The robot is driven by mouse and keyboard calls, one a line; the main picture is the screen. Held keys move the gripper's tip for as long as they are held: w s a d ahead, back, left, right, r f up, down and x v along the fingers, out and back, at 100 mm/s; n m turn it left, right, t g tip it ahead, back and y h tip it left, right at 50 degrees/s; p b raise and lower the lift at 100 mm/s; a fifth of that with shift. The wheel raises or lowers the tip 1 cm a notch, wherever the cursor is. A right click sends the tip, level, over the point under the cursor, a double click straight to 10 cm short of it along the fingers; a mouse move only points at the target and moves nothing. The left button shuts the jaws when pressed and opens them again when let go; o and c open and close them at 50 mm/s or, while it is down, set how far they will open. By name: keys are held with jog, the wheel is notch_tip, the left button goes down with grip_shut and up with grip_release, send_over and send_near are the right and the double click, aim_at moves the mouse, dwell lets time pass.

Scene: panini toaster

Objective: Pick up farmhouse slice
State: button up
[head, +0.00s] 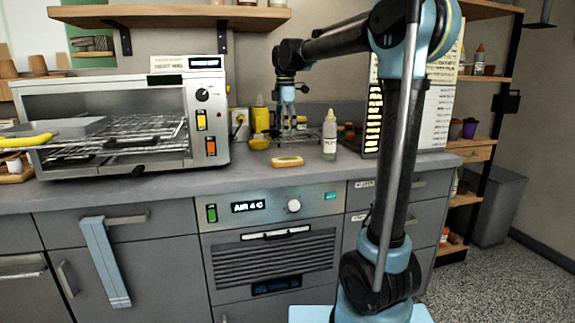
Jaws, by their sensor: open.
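What looks like the farmhouse slice (287,161), a small flat piece with a tan top and pale edge, lies on the grey counter in the head view, near the front edge. My gripper (288,117) hangs down from the arm above the back of the counter. It is open, and nothing shows between its fingers. It is above and behind the slice in the picture, apart from it. The fingertips are small here and partly merge with the rack behind them.
A squeeze bottle (329,136) stands just right of the slice. A wire rack (300,136) is behind it. A large toaster oven (203,128) with racks fills the counter's left. A yellow container (260,119) stands at the back. A shelf (170,14) hangs above.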

send_over(287, 160)
jog(key=f, duration=0.3)
jog(key=w+f, duration=0.1)
jog(key=f, duration=0.1)
jog(key=shift+a+f, duration=0.3)
jog(key=shift+f, duration=0.05)
jog(key=f, duration=0.4)
jog(key=shift+s+d, duration=0.2)
jog(key=shift+d, duration=0.15)
jog(key=shift+f, duration=0.75)
jog(key=c, duration=1.1)
